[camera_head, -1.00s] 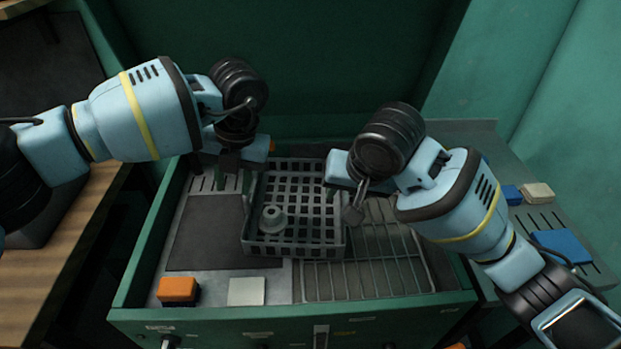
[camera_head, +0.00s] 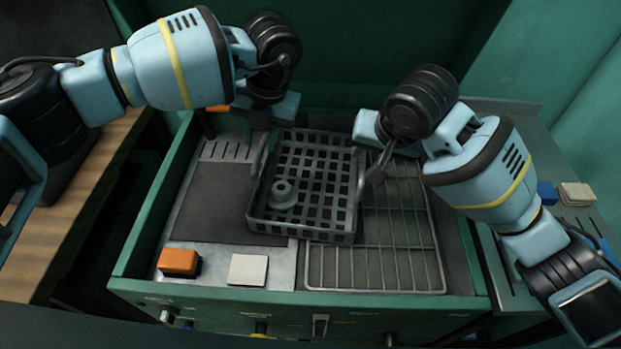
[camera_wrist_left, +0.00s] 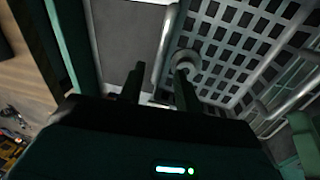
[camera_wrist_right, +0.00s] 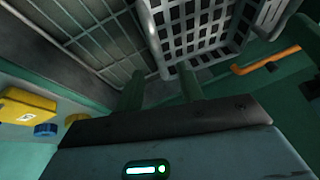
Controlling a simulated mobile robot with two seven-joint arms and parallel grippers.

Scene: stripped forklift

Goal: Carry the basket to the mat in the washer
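The grey lattice basket (camera_head: 303,232) sits in the green washer (camera_head: 140,285) with a grey ring-shaped part (camera_head: 283,194) inside. It lies between the dark mat (camera_head: 210,205) on the left and the wire rack (camera_head: 400,255) on the right, covering the mat's right edge. My left gripper (camera_head: 268,128) is above the basket's left handle (camera_wrist_left: 166,45). The left wrist view shows its fingers apart, with the handle between them. My right gripper (camera_wrist_right: 160,88) is at the basket's right side, fingers apart on either side of the basket's edge. Contact with the fingers cannot be made out.
An orange block (camera_head: 179,262) and a white square (camera_head: 248,269) are at the washer's front left. Green walls rise behind and at the right. A side shelf on the right holds a blue block (camera_head: 546,192) and a pale block (camera_head: 577,193). A wooden counter (camera_head: 75,210) is at the left.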

